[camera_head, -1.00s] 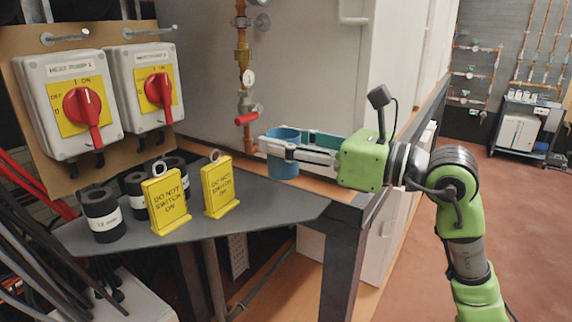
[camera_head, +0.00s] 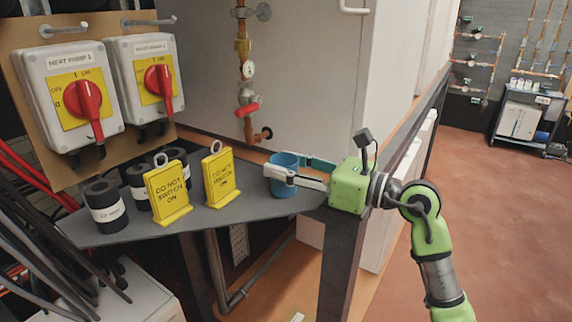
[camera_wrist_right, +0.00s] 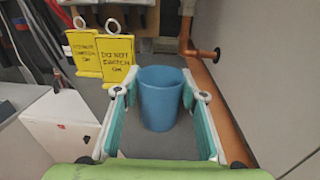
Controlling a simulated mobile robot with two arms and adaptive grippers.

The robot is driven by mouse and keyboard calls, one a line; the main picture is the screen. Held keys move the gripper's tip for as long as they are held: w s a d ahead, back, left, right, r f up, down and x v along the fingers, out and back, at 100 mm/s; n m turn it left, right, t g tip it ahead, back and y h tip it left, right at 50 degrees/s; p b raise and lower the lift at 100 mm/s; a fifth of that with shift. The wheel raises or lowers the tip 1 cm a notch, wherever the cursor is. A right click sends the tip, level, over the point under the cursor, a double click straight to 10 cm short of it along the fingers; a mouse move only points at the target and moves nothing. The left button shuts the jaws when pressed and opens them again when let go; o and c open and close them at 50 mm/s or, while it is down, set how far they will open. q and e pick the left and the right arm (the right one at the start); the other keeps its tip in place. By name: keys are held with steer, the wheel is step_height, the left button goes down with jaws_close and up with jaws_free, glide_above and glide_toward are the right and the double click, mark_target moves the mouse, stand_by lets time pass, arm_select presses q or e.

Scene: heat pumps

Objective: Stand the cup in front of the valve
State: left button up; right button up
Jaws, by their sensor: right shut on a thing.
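The blue cup (camera_head: 284,184) is upright at the right end of the grey shelf, low over it. I cannot tell whether its base touches. My right gripper (camera_head: 281,170) is shut on the cup, one finger on each side. In the right wrist view the cup (camera_wrist_right: 160,98) sits between the fingers of the gripper (camera_wrist_right: 158,90). The valve (camera_head: 246,104), with a red handle, is on a vertical copper pipe against the white cabinet. It is behind the cup, to its left and higher in the head view. My left gripper is not in view.
Two yellow "do not switch on" signs (camera_head: 167,192) (camera_head: 219,177) stand on the shelf (camera_head: 245,212) left of the cup. Several black rolls (camera_head: 104,205) stand further left. Two red rotary switches (camera_head: 85,102) (camera_head: 158,84) are on the back board. The white cabinet (camera_head: 310,75) is behind.

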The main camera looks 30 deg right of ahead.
steer(key=shift+f, duration=0.1)
steer(key=shift+f, duration=0.15)
steer(key=o, duration=1.1)
steer(key=shift+r, duration=0.25)
steer(key=shift+s+d+f, duration=0.1)
steer(key=shift+s+f, duration=0.05)
steer(key=shift+s, duration=0.05)
steer(key=b+v, duration=0.5)
steer(key=v, duration=0.6)
steer(key=shift+s, duration=0.3)
